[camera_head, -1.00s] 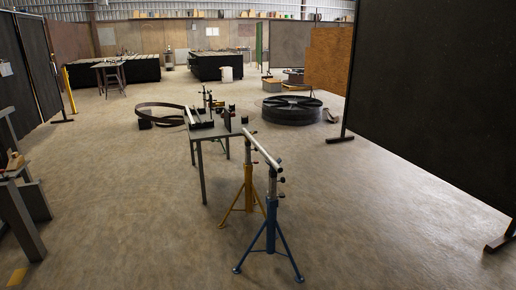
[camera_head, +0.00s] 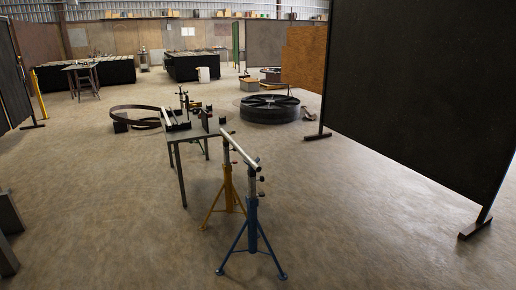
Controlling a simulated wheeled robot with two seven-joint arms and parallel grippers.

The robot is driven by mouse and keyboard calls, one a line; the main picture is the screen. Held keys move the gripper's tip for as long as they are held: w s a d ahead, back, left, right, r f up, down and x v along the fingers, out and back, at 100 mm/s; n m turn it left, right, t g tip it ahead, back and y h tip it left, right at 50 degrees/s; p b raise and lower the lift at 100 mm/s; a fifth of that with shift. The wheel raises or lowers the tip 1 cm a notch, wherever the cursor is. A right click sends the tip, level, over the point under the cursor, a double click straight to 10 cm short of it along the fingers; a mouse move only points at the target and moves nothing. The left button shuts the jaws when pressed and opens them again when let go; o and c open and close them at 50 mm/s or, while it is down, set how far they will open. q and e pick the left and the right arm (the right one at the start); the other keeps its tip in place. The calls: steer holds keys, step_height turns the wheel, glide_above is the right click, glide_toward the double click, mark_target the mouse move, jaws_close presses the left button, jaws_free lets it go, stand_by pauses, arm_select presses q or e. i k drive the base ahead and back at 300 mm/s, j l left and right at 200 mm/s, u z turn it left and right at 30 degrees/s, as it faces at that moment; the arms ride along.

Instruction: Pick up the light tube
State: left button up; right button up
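The light tube (camera_head: 239,149) is a pale, straight metal tube. It lies across the tops of two tripod stands, running from back left to front right. The front stand (camera_head: 251,214) has blue legs and the rear stand (camera_head: 228,191) has yellow legs. The tube is ahead of me, a little left of the picture's middle. Neither of my grippers shows in the head view.
A small steel table (camera_head: 190,135) with clamps and fixtures stands just behind the tube. A dark welded reel (camera_head: 270,108) lies on the floor behind right. A tall black screen (camera_head: 425,85) stands at right.

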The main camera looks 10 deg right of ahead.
mark_target(247, 158)
steer(key=i+z, duration=0.35)
steer(key=i+j+z, duration=0.15)
steer(key=z, duration=0.2)
steer(key=i+j+z, duration=0.4)
steer(key=i+j, duration=0.25)
steer(key=i+j+z, duration=0.1)
steer(key=i+j, duration=0.2)
steer(key=j, duration=0.15)
steer(key=i+j+z, duration=0.15)
steer(key=i+j, duration=0.15)
steer(key=i+j+z, duration=0.1)
steer(key=i+j, duration=0.2)
steer(key=j, duration=0.3)
